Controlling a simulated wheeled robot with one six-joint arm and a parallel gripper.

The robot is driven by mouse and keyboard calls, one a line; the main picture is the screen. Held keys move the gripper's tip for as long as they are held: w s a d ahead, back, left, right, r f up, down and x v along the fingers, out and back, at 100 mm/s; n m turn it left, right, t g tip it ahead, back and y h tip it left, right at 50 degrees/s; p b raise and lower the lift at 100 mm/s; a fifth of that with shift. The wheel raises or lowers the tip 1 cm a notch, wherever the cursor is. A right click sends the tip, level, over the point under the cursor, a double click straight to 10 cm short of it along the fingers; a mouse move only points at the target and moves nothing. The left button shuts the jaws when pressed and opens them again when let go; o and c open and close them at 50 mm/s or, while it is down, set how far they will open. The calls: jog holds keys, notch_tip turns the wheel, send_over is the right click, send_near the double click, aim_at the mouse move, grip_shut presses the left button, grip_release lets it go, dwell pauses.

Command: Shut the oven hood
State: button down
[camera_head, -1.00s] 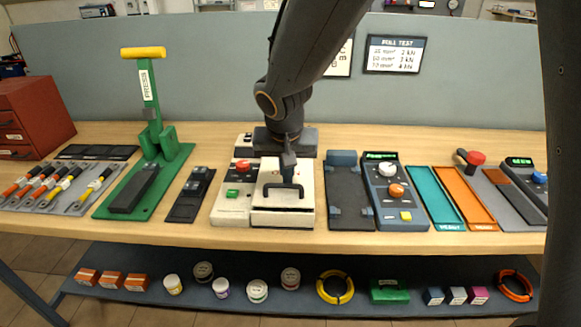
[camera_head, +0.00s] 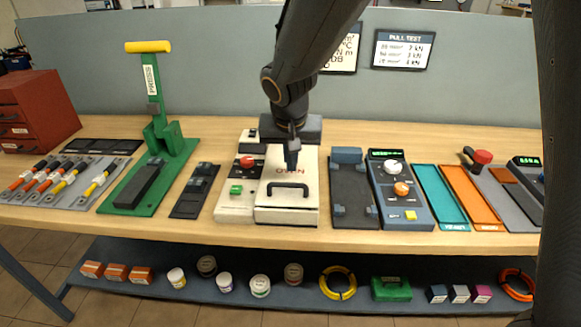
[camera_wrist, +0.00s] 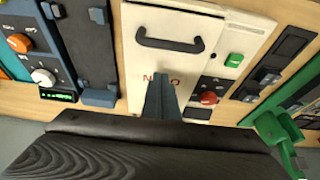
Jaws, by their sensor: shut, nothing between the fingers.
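The oven is a white box whose hood (camera_head: 302,180) carries a black bar handle (camera_head: 289,188) along its front edge. The hood lies down flat over the oven body, with no gap that I can make out. In the wrist view the hood (camera_wrist: 150,20) shows the handle (camera_wrist: 170,43) and red lettering, partly hidden by my fingers. My gripper (camera_head: 293,166) is shut and empty, over the hood behind the handle. In the wrist view my gripper (camera_wrist: 160,78) points at the hood, apart from the handle. I cannot tell whether its tips touch the hood.
Left of the hood is a panel with a red knob (camera_head: 246,162) and green button (camera_head: 236,189). A tall green press (camera_head: 155,140) stands farther left. A dark fixture (camera_head: 352,190) and a blue control box (camera_head: 398,195) stand right. A grey partition (camera_head: 200,80) rises behind.

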jog(key=b+v, duration=0.2)
jog(key=v, duration=0.8)
jog(key=s+d+f+g, duration=0.1)
jog(key=s+d+f, duration=0.6)
jog(key=d, duration=0.3)
jog(key=s+d+f+g, duration=0.2)
jog(key=s+d+f, duration=0.5)
jog(key=d, duration=0.4)
jog(key=shift+f, duration=0.3)
jog(key=shift+d, duration=0.15)
